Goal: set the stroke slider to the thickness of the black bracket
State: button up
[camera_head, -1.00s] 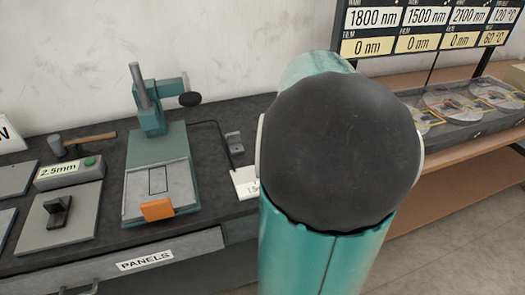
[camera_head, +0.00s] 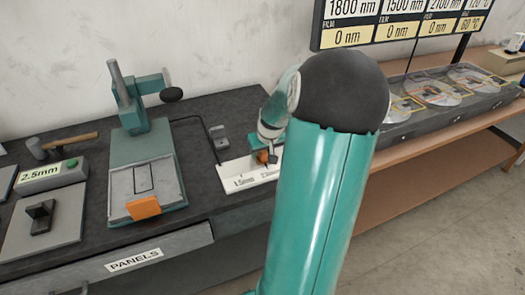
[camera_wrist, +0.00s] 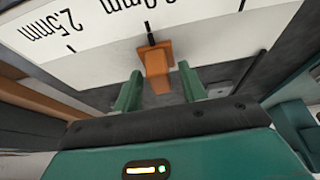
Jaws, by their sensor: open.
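The orange stroke slider (camera_head: 262,157) sits on a white scale plate (camera_head: 240,183), partly hidden by my gripper (camera_head: 266,145) in the head view. In the wrist view the slider (camera_wrist: 156,66) lies just ahead of and between the two green fingers of my gripper (camera_wrist: 160,90), which are apart and not visibly touching it. Its black pointer lines up with a tick whose label is partly cut off; the 2.5mm mark (camera_wrist: 62,28) is to the left. A black bracket (camera_head: 40,214) stands on a grey panel (camera_head: 62,235) at the left.
A display box (camera_head: 50,176) reads 2.5mm. A hammer (camera_head: 60,145) lies behind. A small grey bracket (camera_head: 218,137) stands behind the scale. Trays of discs (camera_head: 450,90) are at the right.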

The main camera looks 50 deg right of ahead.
grip_shut()
jog(key=s+d, duration=0.1)
jog(key=d, duration=0.1)
jog(key=s+d, duration=0.2)
jog(key=d, duration=0.1)
jog(key=s+d, duration=0.1)
jog(key=d, duration=0.2)
jog(key=shift+s+d, duration=0.1)
jog(key=shift+s, duration=0.3)
grip_release()
jog(key=shift+d, duration=0.1)
jog(key=v, duration=1.4)
